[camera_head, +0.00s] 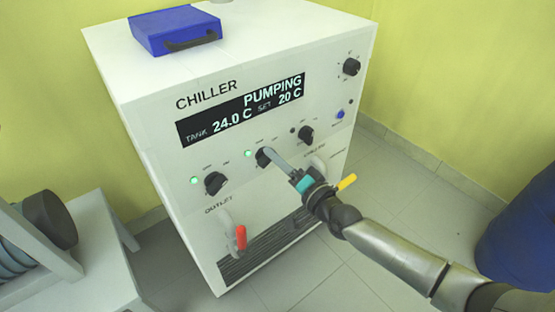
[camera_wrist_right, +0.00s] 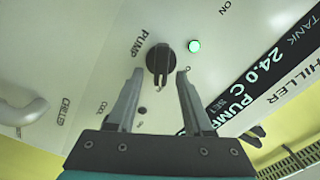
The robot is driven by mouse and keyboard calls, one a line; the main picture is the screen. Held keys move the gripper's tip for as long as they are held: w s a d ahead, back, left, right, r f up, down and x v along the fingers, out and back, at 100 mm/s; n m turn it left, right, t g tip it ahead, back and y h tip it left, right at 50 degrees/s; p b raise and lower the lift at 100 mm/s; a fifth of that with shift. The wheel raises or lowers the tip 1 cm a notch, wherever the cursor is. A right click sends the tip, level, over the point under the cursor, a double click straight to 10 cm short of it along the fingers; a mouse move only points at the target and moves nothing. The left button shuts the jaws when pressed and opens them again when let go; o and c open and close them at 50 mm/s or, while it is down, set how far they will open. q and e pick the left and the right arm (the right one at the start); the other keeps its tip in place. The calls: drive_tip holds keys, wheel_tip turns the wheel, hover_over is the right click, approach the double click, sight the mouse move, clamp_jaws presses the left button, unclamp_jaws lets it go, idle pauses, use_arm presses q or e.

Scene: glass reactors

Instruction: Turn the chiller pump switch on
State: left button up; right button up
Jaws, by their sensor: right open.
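The white chiller (camera_head: 150,120) has a lit display (camera_head: 240,110) reading PUMPING, tank 24.0 C and set 20 C. The pump switch (camera_head: 264,157) is the middle black knob of the lower row; in the right wrist view it (camera_wrist_right: 160,62) sits beside the word PUMP. The green lamp (camera_head: 248,153) beside it is lit, also in the right wrist view (camera_wrist_right: 195,46). My right gripper (camera_head: 269,153) is open, its fingertips (camera_wrist_right: 159,72) apart on either side of the knob. Whether they touch it, I cannot tell. My left gripper is not in view.
Another black knob (camera_head: 215,183) with a lit green lamp is to the left, and a third (camera_head: 306,135) to the right. A red-handled outlet valve (camera_head: 240,237) and a yellow-handled valve (camera_head: 346,182) stick out below. A blue case (camera_head: 174,29) lies on top.

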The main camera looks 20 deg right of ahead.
drive_tip(key=shift+s, duration=0.15)
use_arm(q)
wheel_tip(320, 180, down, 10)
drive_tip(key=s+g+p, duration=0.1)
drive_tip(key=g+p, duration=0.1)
drive_tip(key=p, duration=0.2)
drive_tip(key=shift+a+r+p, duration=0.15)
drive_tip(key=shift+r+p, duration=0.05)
drive_tip(key=shift+p, duration=0.2)
use_arm(e)
drive_tip(key=v, duration=1.5)
